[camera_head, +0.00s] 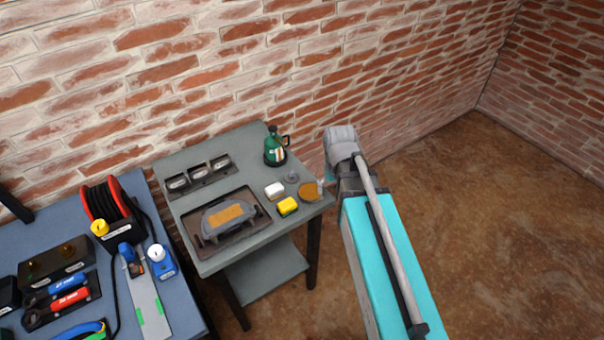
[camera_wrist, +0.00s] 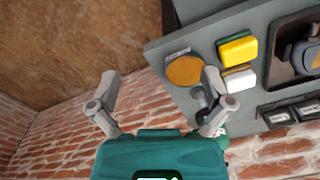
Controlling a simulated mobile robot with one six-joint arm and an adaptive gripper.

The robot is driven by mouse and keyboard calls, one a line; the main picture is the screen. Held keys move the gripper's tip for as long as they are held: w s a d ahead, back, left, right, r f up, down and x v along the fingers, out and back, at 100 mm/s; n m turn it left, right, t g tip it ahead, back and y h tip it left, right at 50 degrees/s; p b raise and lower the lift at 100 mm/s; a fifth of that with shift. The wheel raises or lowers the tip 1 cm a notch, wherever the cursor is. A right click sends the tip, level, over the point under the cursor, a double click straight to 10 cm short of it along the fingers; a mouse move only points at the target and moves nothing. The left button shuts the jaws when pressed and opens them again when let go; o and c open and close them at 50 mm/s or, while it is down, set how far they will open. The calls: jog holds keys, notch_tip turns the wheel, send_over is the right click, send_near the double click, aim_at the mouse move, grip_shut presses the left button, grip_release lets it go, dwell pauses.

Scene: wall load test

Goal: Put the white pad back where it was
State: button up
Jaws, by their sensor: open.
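The white pad (camera_head: 274,190) lies on the small grey table, just behind and left of the yellow pad (camera_head: 288,206). My gripper (camera_wrist: 160,76) is open and empty. It is at the table's right edge, near the disc, with one finger overlapping the tabletop in view. Its height above the table is unclear.
A green spray-type bottle (camera_head: 275,149) stands at the table's back. A dark tray (camera_head: 194,248) holds a grey tool with a tan face. A black three-part holder (camera_head: 198,178) lies behind it. A blue workbench (camera_head: 185,317) with tools is at left; a brick wall is behind.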

jog(key=s+d+m, duration=0.1)
jog(key=s+d, duration=0.3)
jog(key=d, duration=0.1)
jog(key=shift+s+m, duration=0.3)
jog(key=shift+s, duration=0.1)
jog(key=shift+a, duration=0.1)
dwell(0.8)
